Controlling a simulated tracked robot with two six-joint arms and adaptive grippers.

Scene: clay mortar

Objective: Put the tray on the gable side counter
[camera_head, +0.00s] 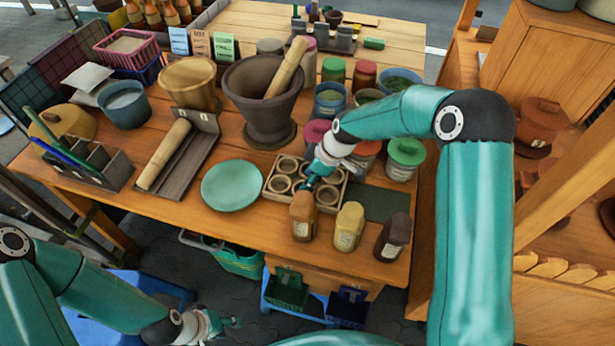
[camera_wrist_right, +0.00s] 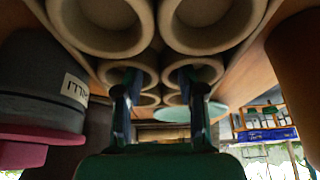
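A wooden tray (camera_head: 268,194) with several round pale cups sits on the table in front of the large dark mortar. In the right wrist view its cups (camera_wrist_right: 210,22) fill the upper middle. My left gripper (camera_head: 228,323) hangs below the table's front edge, small and partly blurred. A wooden counter (camera_head: 570,245) stands at right; whether it is the gable side counter is unclear.
The mortar (camera_head: 262,95) with its pestle stands behind the tray. A green plate (camera_head: 231,186) lies left of it. Bottles (camera_head: 348,227) stand close in front, and lidded jars (camera_head: 405,157) stand to the right. A brown pot (camera_head: 541,122) occupies the right counter.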

